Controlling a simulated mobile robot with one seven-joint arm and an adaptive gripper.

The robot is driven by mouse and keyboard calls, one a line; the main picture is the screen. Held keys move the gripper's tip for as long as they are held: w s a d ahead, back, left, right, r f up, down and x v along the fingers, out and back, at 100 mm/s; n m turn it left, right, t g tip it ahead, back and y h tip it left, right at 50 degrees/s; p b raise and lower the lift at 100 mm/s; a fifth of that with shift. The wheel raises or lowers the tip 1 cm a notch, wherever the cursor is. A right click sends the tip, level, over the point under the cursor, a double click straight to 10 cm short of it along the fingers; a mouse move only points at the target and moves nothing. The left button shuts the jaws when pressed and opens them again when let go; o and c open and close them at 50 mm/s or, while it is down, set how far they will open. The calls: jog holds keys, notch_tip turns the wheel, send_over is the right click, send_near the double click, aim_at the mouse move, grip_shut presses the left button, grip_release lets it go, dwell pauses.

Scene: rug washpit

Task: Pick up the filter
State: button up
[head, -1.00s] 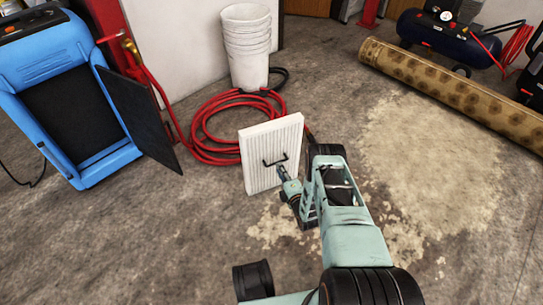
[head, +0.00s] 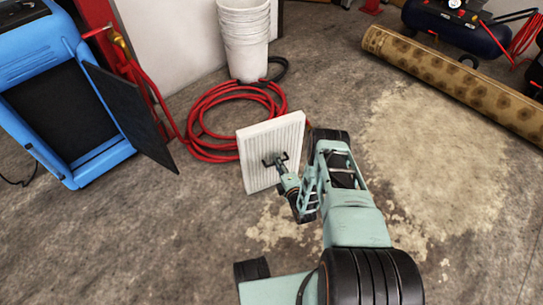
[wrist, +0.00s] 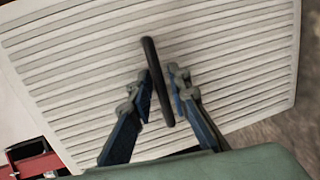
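The filter (head: 271,137) is a white, ribbed rectangular panel with a dark bar handle (head: 272,162) on its front face. It stands on edge on the concrete floor, near the middle of the head view. My gripper (head: 279,165) is at the handle, in front of the panel. In the wrist view the ribbed face of the filter (wrist: 75,65) fills most of the picture. The handle (wrist: 157,80) runs between the two fingers of my gripper (wrist: 160,82). The fingers are apart, with a visible gap on the handle's right; contact on the left is unclear.
A coiled red hose (head: 205,122) and stacked white buckets (head: 243,40) lie behind the filter. A blue machine (head: 55,95) with a dark open panel (head: 130,120) stands left. A rolled rug (head: 455,85) and compressor (head: 458,25) are at right.

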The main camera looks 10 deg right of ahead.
grip_shut()
jog(key=shift+r, duration=0.2)
